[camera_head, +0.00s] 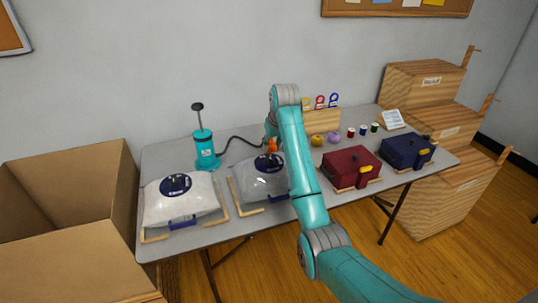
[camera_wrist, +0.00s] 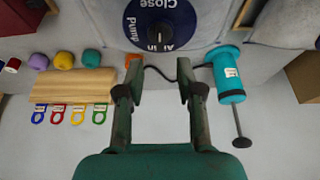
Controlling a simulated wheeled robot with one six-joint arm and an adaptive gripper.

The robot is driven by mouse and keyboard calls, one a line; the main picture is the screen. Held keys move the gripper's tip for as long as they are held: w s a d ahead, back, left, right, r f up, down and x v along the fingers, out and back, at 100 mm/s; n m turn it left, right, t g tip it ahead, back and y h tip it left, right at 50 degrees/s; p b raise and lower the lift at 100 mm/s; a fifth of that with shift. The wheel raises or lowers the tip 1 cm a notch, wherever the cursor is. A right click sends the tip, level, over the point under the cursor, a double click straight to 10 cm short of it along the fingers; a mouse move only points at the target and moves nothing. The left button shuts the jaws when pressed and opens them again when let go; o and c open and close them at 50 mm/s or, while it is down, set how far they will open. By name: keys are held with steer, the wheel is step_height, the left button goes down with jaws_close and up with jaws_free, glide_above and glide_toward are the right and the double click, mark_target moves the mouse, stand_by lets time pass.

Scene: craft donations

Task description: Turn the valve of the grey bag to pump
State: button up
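The grey bag (camera_head: 258,187) lies on the table, left of my arm in the head view. Its round blue valve dial (camera_head: 264,162) carries a dark knob and is partly behind my arm. In the wrist view the dial (camera_wrist: 185,17) fills the top middle, with "Close" and "Pump" readable upside down and a third label beside the knob (camera_wrist: 160,46). I cannot tell which label the knob points to. My gripper (camera_wrist: 155,88) is open and empty, its fingers apart and short of the dial in the picture. My arm hides the gripper in the head view.
A teal hand pump (camera_head: 205,149) stands behind with a black hose to an orange end (camera_head: 271,145). A white bag (camera_head: 180,211) lies left; red (camera_head: 351,163) and navy (camera_head: 406,147) bags lie right. Yarn balls and spools sit near a wooden rack (camera_head: 322,118).

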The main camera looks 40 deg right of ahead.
mark_target(269, 156)
steer(key=x, duration=0.7)
steer(key=shift+w+f, duration=0.1)
steer(key=shift+f, duration=0.1)
jaws_close()
